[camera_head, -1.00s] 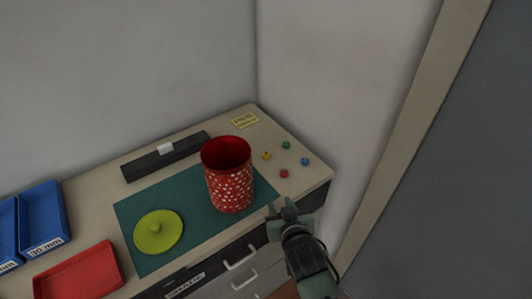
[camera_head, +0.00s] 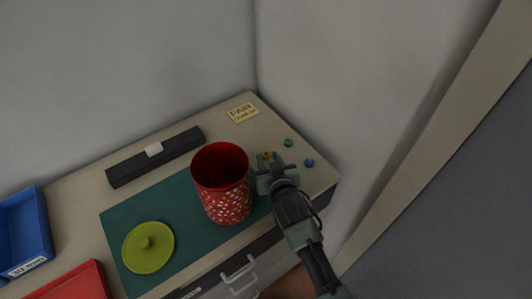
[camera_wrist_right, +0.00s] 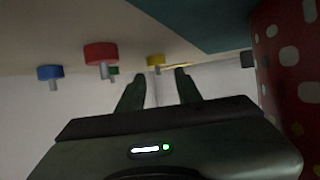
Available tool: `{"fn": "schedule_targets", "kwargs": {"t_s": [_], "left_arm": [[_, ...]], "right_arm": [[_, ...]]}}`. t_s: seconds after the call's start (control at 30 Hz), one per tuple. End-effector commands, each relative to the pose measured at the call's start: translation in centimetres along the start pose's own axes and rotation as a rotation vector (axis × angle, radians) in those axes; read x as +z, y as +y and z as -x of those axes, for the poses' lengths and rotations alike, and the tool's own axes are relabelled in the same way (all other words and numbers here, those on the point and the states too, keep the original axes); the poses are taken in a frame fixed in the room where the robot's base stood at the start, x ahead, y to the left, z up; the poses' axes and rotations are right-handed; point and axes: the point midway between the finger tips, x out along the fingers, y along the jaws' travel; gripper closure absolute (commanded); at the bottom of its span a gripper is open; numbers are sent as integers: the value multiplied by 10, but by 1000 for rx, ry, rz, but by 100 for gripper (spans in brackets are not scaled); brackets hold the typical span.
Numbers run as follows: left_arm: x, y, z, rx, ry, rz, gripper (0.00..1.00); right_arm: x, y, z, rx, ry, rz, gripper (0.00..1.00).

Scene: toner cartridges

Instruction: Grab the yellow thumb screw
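The yellow thumb screw (camera_head: 267,155) is on the worktop to the right of the red canister, partly behind my right gripper (camera_head: 267,164). In the right wrist view the yellow screw (camera_wrist_right: 155,60) appears between the two fingertips of the open gripper (camera_wrist_right: 157,80), slightly beyond them. The fingers are apart and nothing is held. I cannot tell whether they touch the screw. My left gripper is not in view.
A green screw (camera_head: 289,142) and a blue screw (camera_head: 309,163) are close by on the right. A red screw (camera_wrist_right: 101,53) shows in the wrist view. The spotted red canister (camera_head: 226,190) stands close on the gripper's left. A yellow note (camera_head: 243,112) lies behind.

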Motion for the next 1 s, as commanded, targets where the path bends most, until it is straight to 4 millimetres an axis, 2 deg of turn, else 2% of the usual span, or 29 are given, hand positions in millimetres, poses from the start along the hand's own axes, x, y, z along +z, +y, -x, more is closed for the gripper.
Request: {"fn": "schedule_targets", "kwargs": {"t_s": [0.17,0.3,0.4,0.63,0.67,0.77,1.0], "left_arm": [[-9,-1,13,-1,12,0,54],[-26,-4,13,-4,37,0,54],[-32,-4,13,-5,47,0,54],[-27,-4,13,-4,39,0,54],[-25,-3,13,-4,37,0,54],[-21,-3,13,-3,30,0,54],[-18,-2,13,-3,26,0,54]], "right_arm": [[-7,2,-23,0,1,0,66],[-4,2,-39,0,0,0,66],[-4,2,-44,0,2,-1,66],[-3,2,-45,0,1,-1,66],[-3,2,-45,0,1,-1,71],[-3,2,-45,0,1,-1,99],[-1,2,-45,0,-3,-1,100]]}}
